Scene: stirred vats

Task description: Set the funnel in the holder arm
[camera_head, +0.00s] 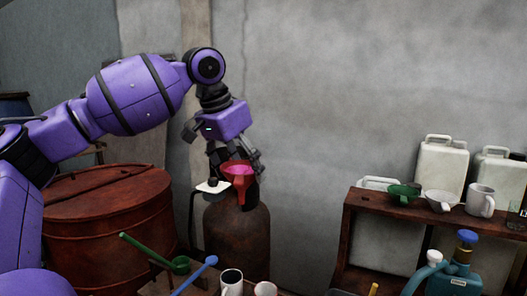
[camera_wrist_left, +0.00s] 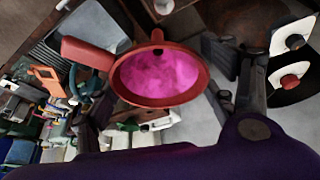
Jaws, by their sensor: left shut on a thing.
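The red funnel (camera_head: 238,174) hangs upright, wide mouth up, in my left gripper (camera_head: 236,163), in front of the upper part of a rusty cylinder. The left wrist view shows the funnel's round rim and bright pink inside (camera_wrist_left: 160,78) between the two fingers of my left gripper (camera_wrist_left: 165,90). I cannot tell whether the pink is liquid or the funnel's surface. A small white plate with a dark knob (camera_head: 212,186) and a thin bent rod stands just left of the funnel. I cannot tell whether it is the holder arm. My right gripper is out of view.
The rusty cylinder (camera_head: 237,240) stands beside a large lidded red-brown vat (camera_head: 105,235). A green ladle (camera_head: 178,264), a blue-ended ladle and mugs are in front. At right, a wooden shelf (camera_head: 400,211) carries a green funnel (camera_head: 403,194), a white funnel (camera_head: 441,199) and a white mug (camera_head: 480,201).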

